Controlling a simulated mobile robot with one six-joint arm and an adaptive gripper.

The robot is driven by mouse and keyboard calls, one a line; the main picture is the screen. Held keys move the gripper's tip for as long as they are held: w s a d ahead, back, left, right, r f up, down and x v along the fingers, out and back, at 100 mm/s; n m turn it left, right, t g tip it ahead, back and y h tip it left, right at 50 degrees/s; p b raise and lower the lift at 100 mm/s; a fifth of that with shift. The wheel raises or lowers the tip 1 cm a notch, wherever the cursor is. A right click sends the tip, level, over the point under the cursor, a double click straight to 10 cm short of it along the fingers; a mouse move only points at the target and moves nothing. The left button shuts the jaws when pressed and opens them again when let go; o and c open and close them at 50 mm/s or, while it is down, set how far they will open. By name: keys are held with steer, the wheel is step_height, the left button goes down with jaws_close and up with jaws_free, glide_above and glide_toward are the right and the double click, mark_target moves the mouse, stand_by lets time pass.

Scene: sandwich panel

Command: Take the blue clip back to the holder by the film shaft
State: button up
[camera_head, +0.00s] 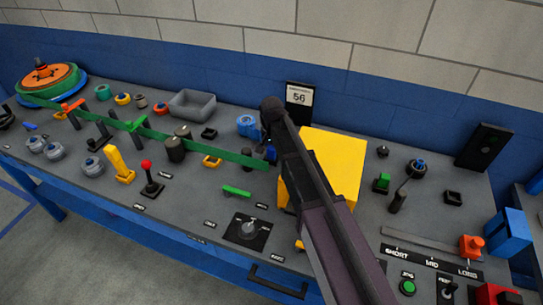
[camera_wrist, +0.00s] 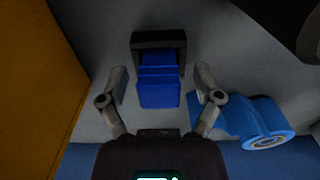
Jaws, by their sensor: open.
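The blue clip (camera_wrist: 158,86) shows in the middle of the wrist view, against a black holder (camera_wrist: 158,39); how firmly it sits there I cannot tell. My gripper (camera_wrist: 160,82) is open, with one finger on each side of the clip and a gap at both sides. In the head view, a small blue piece beside my arm, likely the clip (camera_head: 271,153), shows at the right end of the green film strip (camera_head: 205,146). My arm hides the fingers there. I cannot tell which part is the film shaft.
A yellow block (camera_head: 335,160) stands close to my gripper on one side, a blue roll (camera_head: 246,125) on the other; the roll also shows in the wrist view (camera_wrist: 240,118). A counter sign (camera_head: 299,97) stands behind. A red-knobbed lever (camera_head: 147,176) and dial (camera_head: 247,230) are nearer the front.

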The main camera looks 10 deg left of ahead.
mark_target(272, 148)
stand_by(0.4)
jaws_close()
steer(key=shift+r, duration=0.15)
step_height(272, 148, up, 4)
steer(key=p, duration=0.3)
steer(key=shift+f+p, duration=0.25)
steer(key=shift+p, duration=0.15)
steer(key=s, duration=0.5)
steer(key=s+d+p, duration=0.1)
steer(key=s, duration=0.4)
steer(key=s+r, duration=0.1)
steer(key=s, duration=0.5)
steer(key=shift+d+r, duration=0.1)
steer(key=shift+d, duration=0.25)
steer(key=shift+r, duration=0.15)
steer(key=shift+r+p, duration=2.9)
steer(key=shift+p, duration=0.25)
